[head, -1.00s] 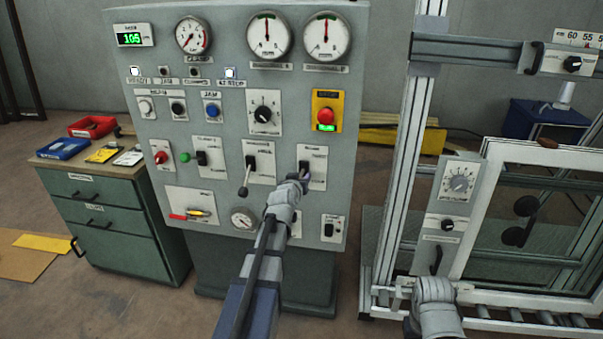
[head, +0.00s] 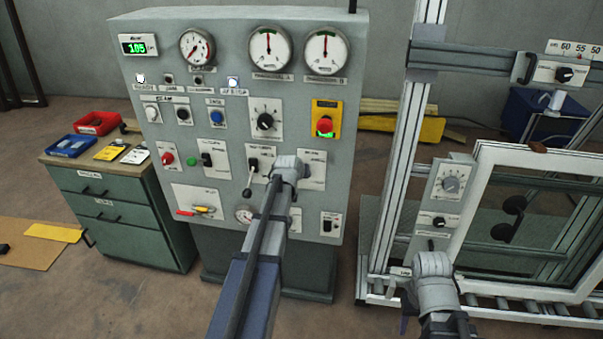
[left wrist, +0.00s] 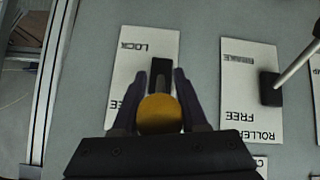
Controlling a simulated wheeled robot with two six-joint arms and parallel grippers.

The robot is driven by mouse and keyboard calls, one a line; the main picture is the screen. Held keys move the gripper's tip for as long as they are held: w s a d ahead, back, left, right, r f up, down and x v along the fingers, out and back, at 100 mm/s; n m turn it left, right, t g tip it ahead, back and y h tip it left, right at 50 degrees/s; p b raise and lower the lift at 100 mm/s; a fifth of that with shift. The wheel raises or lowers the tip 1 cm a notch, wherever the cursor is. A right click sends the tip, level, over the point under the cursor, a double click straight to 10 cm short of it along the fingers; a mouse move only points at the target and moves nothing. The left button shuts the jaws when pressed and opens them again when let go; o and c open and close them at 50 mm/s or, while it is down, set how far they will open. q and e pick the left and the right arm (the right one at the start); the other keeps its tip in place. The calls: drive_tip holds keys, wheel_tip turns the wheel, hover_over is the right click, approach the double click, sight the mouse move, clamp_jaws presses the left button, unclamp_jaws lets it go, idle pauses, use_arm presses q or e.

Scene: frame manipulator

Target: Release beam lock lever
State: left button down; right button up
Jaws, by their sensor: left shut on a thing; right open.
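The beam lock lever is a dark lever with a yellow knob (left wrist: 160,115) on a white plate marked LOCK (left wrist: 146,60), which appears upside down in the left wrist view. My left gripper (left wrist: 158,100) is shut on the knob, a dark finger on each side. The rest of the lower label is hidden behind the gripper. In the head view my left gripper (head: 288,168) covers the lever and part of its plate (head: 315,170) on the grey panel. My right gripper (head: 432,265) is open beside the lower left corner of the white frame; its fingertips are hard to make out.
The roller brake lever (head: 252,172) stands close left of my left gripper. A red emergency button (head: 325,125) and gauges (head: 269,50) sit above. A white window frame (head: 470,230) in an aluminium stand is at the right. A green cabinet (head: 120,220) stands left.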

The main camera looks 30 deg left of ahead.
idle(0.3)
use_arm(q)
drive_tip(key=shift+c, duration=2.4)
unclamp_jaws()
drive_tip(key=shift+r, duration=0.2)
drive_tip(key=p+v, duration=0.5)
drive_tip(key=v, duration=0.2)
drive_tip(key=shift+s+r, duration=0.25)
drive_tip(key=shift+s, duration=0.05)
drive_tip(key=shift+f, duration=0.1)
